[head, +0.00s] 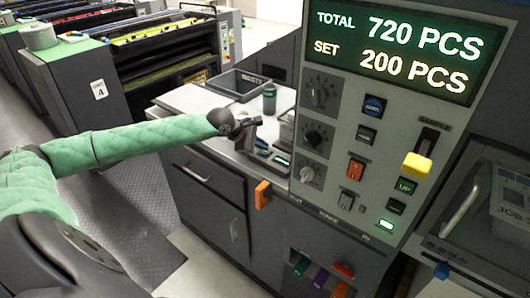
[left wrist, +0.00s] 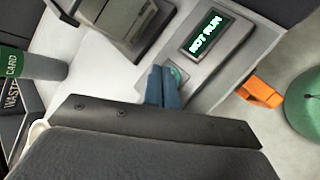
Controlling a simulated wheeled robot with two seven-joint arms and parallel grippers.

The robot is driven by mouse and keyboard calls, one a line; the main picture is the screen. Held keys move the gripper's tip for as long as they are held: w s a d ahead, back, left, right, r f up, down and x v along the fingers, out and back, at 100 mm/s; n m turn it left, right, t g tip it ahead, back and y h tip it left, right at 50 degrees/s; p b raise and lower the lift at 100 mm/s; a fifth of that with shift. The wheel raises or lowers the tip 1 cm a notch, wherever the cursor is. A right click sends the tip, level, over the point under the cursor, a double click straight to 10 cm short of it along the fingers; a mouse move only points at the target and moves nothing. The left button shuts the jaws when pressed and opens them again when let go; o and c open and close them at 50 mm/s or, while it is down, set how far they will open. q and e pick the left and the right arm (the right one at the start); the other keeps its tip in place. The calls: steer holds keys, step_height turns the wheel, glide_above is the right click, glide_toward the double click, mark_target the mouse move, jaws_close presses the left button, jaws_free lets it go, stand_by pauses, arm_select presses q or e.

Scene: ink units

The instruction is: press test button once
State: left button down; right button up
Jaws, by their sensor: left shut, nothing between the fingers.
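A small grey tester with a lit display (left wrist: 207,33) reading "NOT RUN" lies on the white counter. The tester also shows in the head view (head: 283,160), just right of my left gripper. A pale green button (left wrist: 178,75) sits on it below the display in the left wrist view, partly hidden by my fingers. My left gripper (head: 248,128) is shut and empty, and its blue-grey fingertips (left wrist: 164,82) overlap the button's left side. I cannot tell whether they touch it. My right gripper is not in view.
A control panel (head: 345,90) with knobs, buttons and a yellow lever (head: 417,165) rises at right. An orange lever (head: 262,194) juts from the counter front. A green cup (head: 270,99) and a dark tray (head: 238,85) stand behind the gripper. White counter left of the gripper is bare.

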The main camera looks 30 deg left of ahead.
mark_target(262, 152)
arm_select(q)
steer(key=shift+f+b, duration=0.5)
steer(key=shift+b, duration=0.2)
stand_by(0.8)
steer(key=shift+r, duration=0.9)
steer(key=shift+r, duration=0.15)
steer(key=shift+r, duration=2.35)
